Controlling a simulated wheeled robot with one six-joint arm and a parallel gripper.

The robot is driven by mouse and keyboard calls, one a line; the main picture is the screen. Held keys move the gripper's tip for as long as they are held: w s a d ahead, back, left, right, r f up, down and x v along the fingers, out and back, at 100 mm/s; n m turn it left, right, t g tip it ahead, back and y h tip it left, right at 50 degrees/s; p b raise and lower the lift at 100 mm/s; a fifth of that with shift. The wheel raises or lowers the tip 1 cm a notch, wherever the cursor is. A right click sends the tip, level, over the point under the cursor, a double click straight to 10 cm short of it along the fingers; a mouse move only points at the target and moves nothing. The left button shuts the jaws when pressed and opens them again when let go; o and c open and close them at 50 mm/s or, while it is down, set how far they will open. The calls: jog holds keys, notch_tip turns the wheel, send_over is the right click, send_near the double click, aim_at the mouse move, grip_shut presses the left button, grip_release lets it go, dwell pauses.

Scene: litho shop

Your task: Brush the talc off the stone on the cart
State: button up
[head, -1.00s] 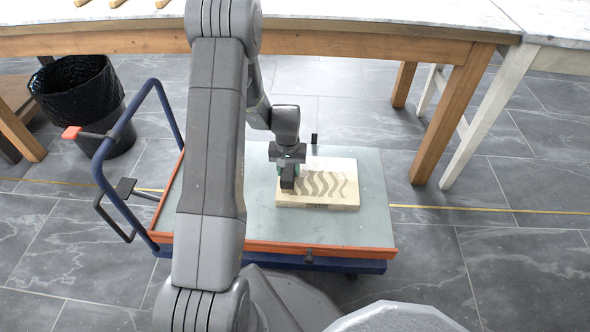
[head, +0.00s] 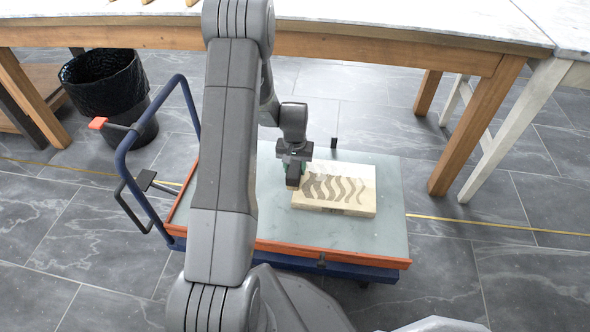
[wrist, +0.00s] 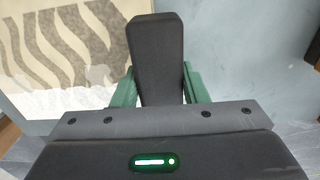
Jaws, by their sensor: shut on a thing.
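The stone (head: 352,209) is a pale beige slab lying flat on the cart's grey-blue top (head: 365,240). Dark grey wavy bands run across its upper face. My gripper (head: 294,172) is at the stone's left end in the head view, shut on a dark block-shaped brush (wrist: 157,55). In the wrist view the brush sticks out between green fingers, to the right of the stone (wrist: 97,20) and over the cart top. Bristles are hidden, and I cannot tell whether the brush touches anything.
The cart has an orange rim (head: 285,248) and a blue handle (head: 150,117) at left. A small black post (head: 334,143) stands behind the stone. A wooden table (head: 400,52) spans the back. A black bin (head: 105,85) stands at left.

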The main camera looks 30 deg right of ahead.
jog(key=shift+s+d+f, duration=0.1)
jog(key=shift+s+d, duration=1.1)
jog(key=shift+d, duration=0.2)
jog(key=shift+s+d+f, duration=0.1)
jog(key=shift+s+d, duration=1.05)
jog(key=shift+d, duration=0.25)
jog(key=shift+s+d+r, duration=0.15)
jog(key=shift+s+d, duration=0.9)
jog(key=shift+d, duration=0.2)
jog(key=shift+s+d+r, duration=0.1)
jog(key=shift+s+d, duration=0.95)
jog(key=shift+d, duration=0.2)
jog(key=shift+s+d+f, duration=0.1)
jog(key=shift+s+d, duration=1.35)
jog(key=shift+d, duration=0.3)
jog(key=shift+s+d+r, duration=0.1)
jog(key=shift+s+d, duration=1.35)
jog(key=shift+d, duration=0.3)
jog(key=shift+s+d+f, duration=0.1)
jog(key=shift+s+d, duration=1.35)
jog(key=shift+d, duration=0.3)
jog(key=shift+w+d, duration=0.45)
jog(key=shift+w, duration=0.3)
jog(key=shift+w+a, duration=1.85)
jog(key=shift+a, duration=0.35)
jog(key=shift+w+a, duration=1.85)
jog(key=shift+a, duration=0.35)
jog(key=shift+w+a, duration=1.85)
jog(key=shift+a, duration=0.35)
